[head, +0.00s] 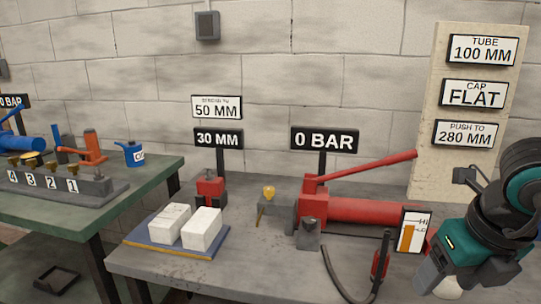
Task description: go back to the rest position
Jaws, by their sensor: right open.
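My right gripper (437,284) is at the lower right, at the end of my teal and black arm. It hangs at the right end of the grey bench (150,262), beside the red pump (365,210). Its fingers are small and partly hidden, and I see nothing held in it. My left gripper is not in view.
The bench also holds two white blocks (203,229) on a blue mat (150,247), a small red jack (210,188), a black hose (332,268) and a gauge card (412,232). A green table (130,190) stands left. Signs include "0 BAR" (324,139).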

